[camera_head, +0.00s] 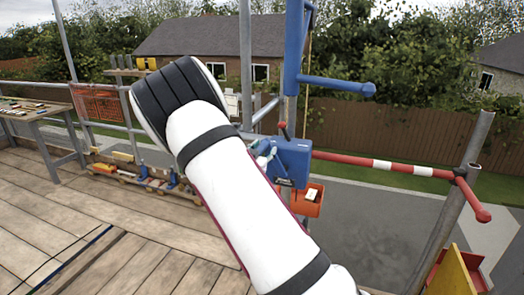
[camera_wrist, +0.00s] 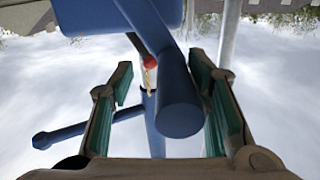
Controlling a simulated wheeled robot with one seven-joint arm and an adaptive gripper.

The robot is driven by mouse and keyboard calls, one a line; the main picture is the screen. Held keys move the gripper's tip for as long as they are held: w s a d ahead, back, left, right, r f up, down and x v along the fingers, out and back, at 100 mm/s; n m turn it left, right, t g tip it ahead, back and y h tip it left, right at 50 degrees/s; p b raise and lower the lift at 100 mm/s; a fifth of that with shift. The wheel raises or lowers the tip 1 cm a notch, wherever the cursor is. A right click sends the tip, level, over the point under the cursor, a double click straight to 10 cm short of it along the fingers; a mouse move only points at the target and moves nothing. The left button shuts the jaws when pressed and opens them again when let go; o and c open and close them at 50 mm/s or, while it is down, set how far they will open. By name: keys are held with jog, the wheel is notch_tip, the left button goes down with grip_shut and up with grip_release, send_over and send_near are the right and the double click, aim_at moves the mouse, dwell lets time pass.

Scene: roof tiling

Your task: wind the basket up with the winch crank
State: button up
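The blue winch box (camera_head: 291,160) is on the scaffold post right of my arm in the head view; its blue body also shows at the top of the wrist view (camera_wrist: 110,14). The crank has a dark arm and a red knob (camera_wrist: 150,62), which shows above the winch in the head view (camera_head: 282,126). My gripper (camera_wrist: 164,78) is open, with its green-padded fingers apart on either side of the knob and a thick blue tube (camera_wrist: 180,112). It does not visibly close on either. An orange container (camera_head: 308,199), perhaps the basket, is below the winch, partly hidden by my arm.
A blue hoist arm (camera_head: 335,85) projects right above the winch. A red and white guard rail (camera_head: 400,168) runs right to a grey post (camera_head: 455,200). A table (camera_head: 40,110) stands far left.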

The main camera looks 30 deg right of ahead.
jog(key=shift+r, duration=0.15)
jog(key=v, duration=1.2)
dwell(0.3)
